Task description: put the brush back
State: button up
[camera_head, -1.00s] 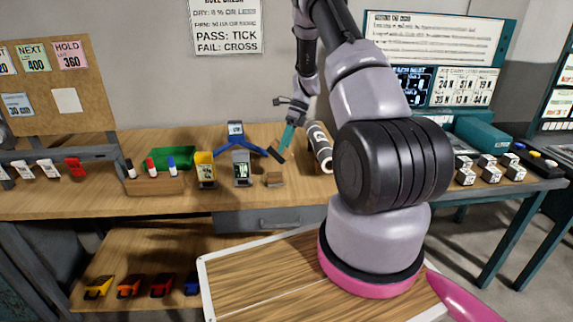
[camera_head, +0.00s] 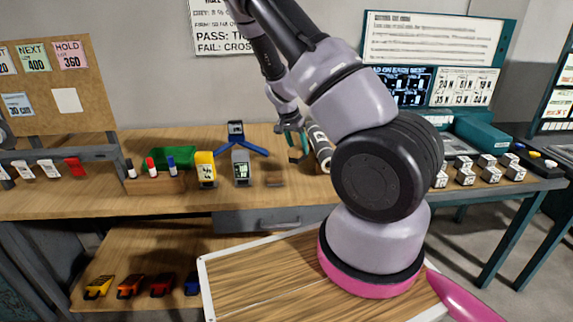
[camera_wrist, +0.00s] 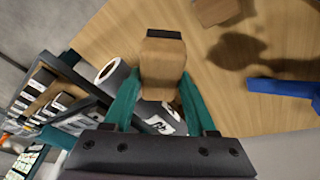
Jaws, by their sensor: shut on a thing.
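My gripper (camera_head: 293,141) is above the back of the workbench, close to the left of a dark roll with white ends (camera_head: 318,147). In the wrist view, the teal fingers of my gripper (camera_wrist: 160,78) are shut on the brush (camera_wrist: 163,65), a wooden block with a dark strip at its far end. The brush also shows small in the head view (camera_head: 296,156), below the fingertips. It appears raised off the bench. The roll (camera_wrist: 113,74) passes behind the brush in the wrist view, partly hidden. Whether they touch is unclear.
A small wooden block (camera_head: 275,180) lies near the bench's front edge. A blue stand (camera_head: 240,146), yellow (camera_head: 205,170) and grey (camera_head: 240,168) devices, a green bin (camera_head: 172,158) and a marker holder (camera_head: 155,183) stand left. White-topped blocks (camera_head: 488,168) stand right.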

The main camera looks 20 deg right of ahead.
jog(key=shift+s+d+f+n+t, duration=0.1)
jog(key=shift+d+n+t, duration=0.3)
jog(key=shift+n, duration=0.25)
jog(key=shift+d+f+n+t, duration=0.1)
jog(key=shift+d+n+t, duration=0.15)
jog(key=shift+n+t, duration=0.35)
jog(key=shift+d+r+n+y, duration=0.1)
jog(key=shift+d+n+y, duration=0.05)
jog(key=shift+n+y, duration=0.2)
